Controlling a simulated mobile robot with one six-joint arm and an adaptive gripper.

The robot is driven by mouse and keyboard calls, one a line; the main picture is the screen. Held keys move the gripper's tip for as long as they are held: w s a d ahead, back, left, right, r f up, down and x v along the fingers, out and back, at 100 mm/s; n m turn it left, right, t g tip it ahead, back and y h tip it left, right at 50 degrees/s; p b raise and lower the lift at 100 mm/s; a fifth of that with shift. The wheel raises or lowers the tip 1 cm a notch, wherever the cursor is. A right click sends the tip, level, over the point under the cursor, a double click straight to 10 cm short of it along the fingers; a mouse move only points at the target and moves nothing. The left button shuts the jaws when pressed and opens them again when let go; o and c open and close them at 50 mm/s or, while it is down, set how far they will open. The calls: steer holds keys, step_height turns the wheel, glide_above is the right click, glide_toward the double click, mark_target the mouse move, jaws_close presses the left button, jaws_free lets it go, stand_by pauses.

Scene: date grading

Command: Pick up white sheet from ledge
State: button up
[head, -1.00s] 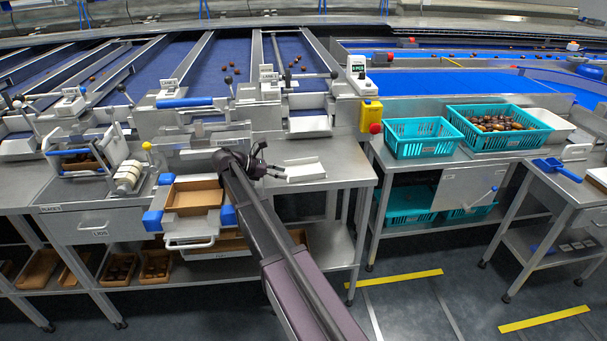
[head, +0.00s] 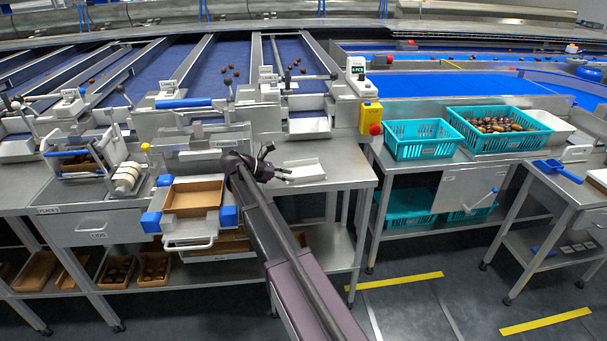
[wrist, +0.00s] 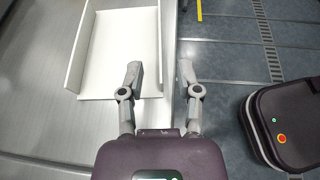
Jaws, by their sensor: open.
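A white sheet-like piece with upturned sides (head: 305,170) lies on the steel table top (head: 340,160), right of my gripper. It fills the upper left of the wrist view (wrist: 120,45), with raised left and right sides. My gripper (head: 284,174) is at the piece's left end in the head view. The left finger overlaps the piece's near right corner in the picture, and the right finger shows over the floor. I cannot tell whether they touch.
A brown tray (head: 193,211) with blue corner blocks sits left of my arm. A yellow box with a red button (head: 371,117) stands behind right. Teal crates (head: 423,151) are on the right table. Floor in front is clear.

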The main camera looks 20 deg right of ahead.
mark_target(301, 178)
steer(key=shift+b+x, duration=0.9)
steer(key=shift+x, duration=1.55)
jaws_close()
